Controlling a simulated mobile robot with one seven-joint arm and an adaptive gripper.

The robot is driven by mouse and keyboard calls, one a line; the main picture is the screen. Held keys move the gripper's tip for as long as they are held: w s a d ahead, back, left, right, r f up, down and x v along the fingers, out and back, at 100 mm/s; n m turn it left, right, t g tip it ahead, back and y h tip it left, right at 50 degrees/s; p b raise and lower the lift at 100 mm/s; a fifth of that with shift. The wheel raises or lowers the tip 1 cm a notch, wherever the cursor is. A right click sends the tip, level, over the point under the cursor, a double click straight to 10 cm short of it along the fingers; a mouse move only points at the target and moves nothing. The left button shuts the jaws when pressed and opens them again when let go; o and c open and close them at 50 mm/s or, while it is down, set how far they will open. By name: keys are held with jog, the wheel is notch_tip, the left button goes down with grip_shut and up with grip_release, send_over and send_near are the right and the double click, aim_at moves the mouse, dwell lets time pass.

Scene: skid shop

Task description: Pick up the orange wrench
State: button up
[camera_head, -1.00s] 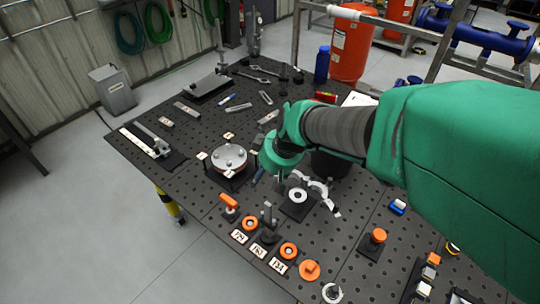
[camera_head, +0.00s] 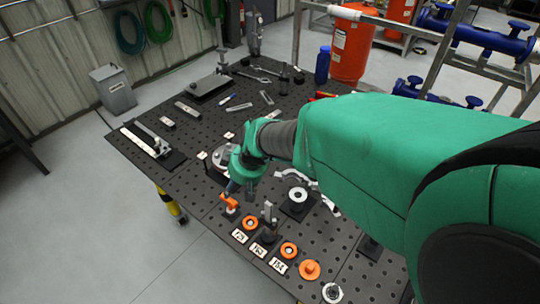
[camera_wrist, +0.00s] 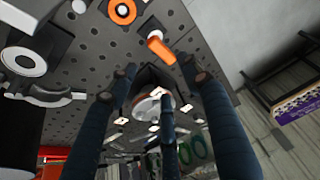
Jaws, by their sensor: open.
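The orange wrench (camera_head: 228,200) shows as a short orange bar on a dark base near the table's left front edge. In the wrist view its orange part (camera_wrist: 161,48) lies just beyond the fingertips, near the top centre. My gripper (camera_head: 231,188) is close to it and partly hides it in the head view. In the wrist view the dark blue fingers of my gripper (camera_wrist: 158,80) are spread apart with nothing held between them. I cannot tell how high the fingertips are above the wrench.
An orange ring (camera_head: 250,223) and an upright clamp-like tool (camera_head: 268,214) stand right of the wrench. A round metal flange (camera_head: 223,157) sits behind my gripper. A white ring (camera_head: 298,195) lies on a dark plate to the right.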

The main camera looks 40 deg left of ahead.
aim_at(231, 198)
jog(key=x, duration=0.7)
jog(key=shift+b+x, duration=0.55)
jog(key=shift+x, duration=2.05)
jog(key=shift+s+d, duration=0.1)
jog(key=shift+d, duration=0.1)
grip_shut()
